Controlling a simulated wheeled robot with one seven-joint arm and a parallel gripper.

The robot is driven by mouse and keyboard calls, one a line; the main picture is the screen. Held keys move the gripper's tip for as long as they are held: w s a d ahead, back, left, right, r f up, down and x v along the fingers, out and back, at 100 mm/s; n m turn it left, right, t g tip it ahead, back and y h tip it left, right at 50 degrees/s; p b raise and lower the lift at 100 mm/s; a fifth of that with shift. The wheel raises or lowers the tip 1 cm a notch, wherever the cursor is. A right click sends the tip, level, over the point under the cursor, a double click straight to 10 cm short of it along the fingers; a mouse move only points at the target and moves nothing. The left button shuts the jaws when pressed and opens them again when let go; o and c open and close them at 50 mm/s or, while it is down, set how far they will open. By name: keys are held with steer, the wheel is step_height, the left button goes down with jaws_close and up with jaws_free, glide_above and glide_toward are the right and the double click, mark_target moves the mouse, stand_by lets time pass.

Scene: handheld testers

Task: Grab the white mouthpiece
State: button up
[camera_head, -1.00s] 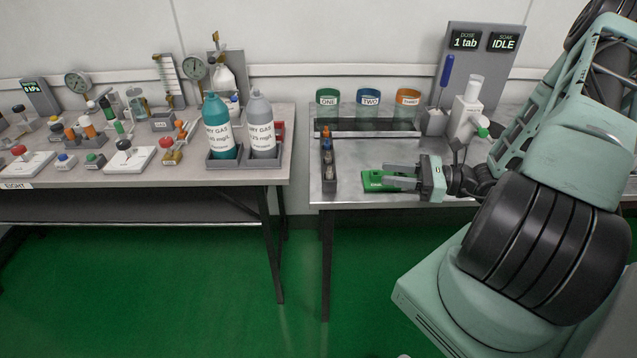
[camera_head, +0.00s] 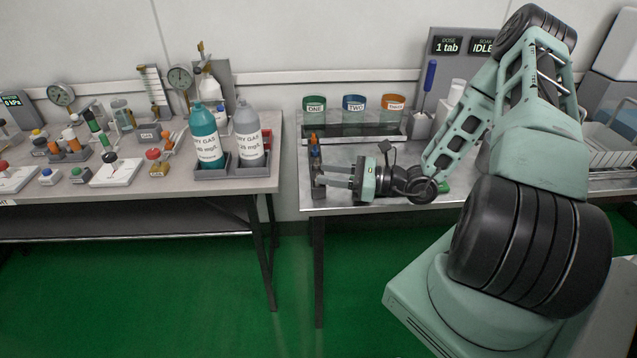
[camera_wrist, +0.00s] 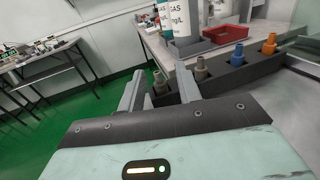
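In the wrist view a dark rack holds a row of mouthpieces. The nearest, a pale beige one (camera_wrist: 160,82), shows between my fingers. A pale greyish one (camera_wrist: 201,68) stands just beyond it, right of my right finger. I cannot tell for sure which of these two is the white mouthpiece. A blue one (camera_wrist: 239,49) and an orange one (camera_wrist: 268,42) stand farther along. My gripper (camera_wrist: 160,76) is open and empty, its fingers apart on either side of the nearest mouthpiece. In the head view my gripper (camera_head: 323,175) points left at the rack's near end, hiding the pale mouthpieces.
The rack (camera_head: 319,190) stands at the left edge of the metal table. Labelled containers (camera_head: 354,108) stand behind it. Two dry gas bottles (camera_head: 207,135) stand on the left table across a gap. A red tray (camera_wrist: 228,34) lies beyond the rack.

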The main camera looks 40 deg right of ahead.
steer(key=x, duration=0.4)
steer(key=shift+w+a+f, duration=0.15)
steer(key=shift+a+f, duration=0.1)
steer(key=shift+a, duration=0.2)
jaws_close()
